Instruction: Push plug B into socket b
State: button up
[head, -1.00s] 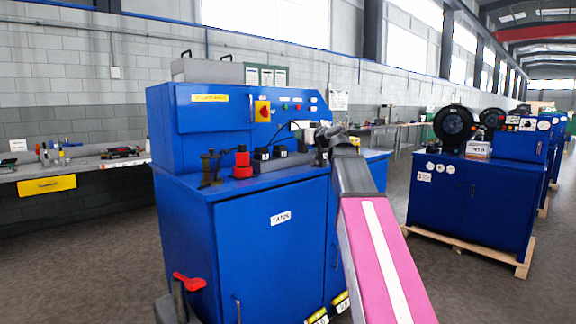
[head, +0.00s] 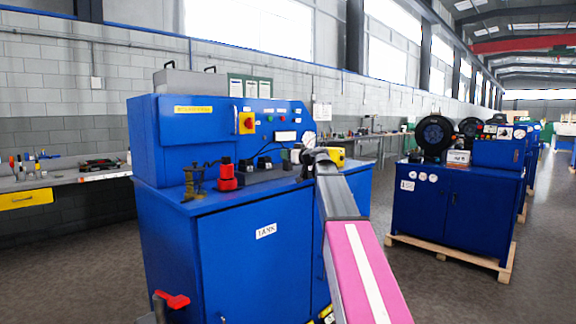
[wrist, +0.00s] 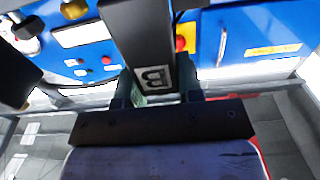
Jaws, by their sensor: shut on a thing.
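My gripper (wrist: 155,88) is shut on a black block marked B, plug B (wrist: 150,45), seen close up in the wrist view between the two fingers. In the head view my gripper (head: 308,160) is over the right part of the blue machine's top, and plug B cannot be made out clearly there. Small black blocks with pale marks (head: 245,173) stand in a row on that top, left of my gripper. Their letters are too small to read, so I cannot tell which is socket b. The plug's far end is out of view in the wrist picture.
The blue machine (head: 258,280) has a control panel with a red and yellow switch (head: 246,122) behind the row. A red part (head: 227,178) and a brass-coloured fitting (head: 194,182) stand left of the row. Another machine (head: 455,205) stands at the right.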

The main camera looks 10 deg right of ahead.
aim_at(288, 164)
jog(key=shift+f, duration=2)
jog(key=shift+f, duration=0.15)
jog(key=o, duration=0.9)
jog(key=shift+o, duration=0.2)
jog(key=shift+s+d, duration=0.15)
jog(key=shift+s, duration=0.15)
jog(key=v, duration=1.1)
jog(key=shift+d, duration=0.15)
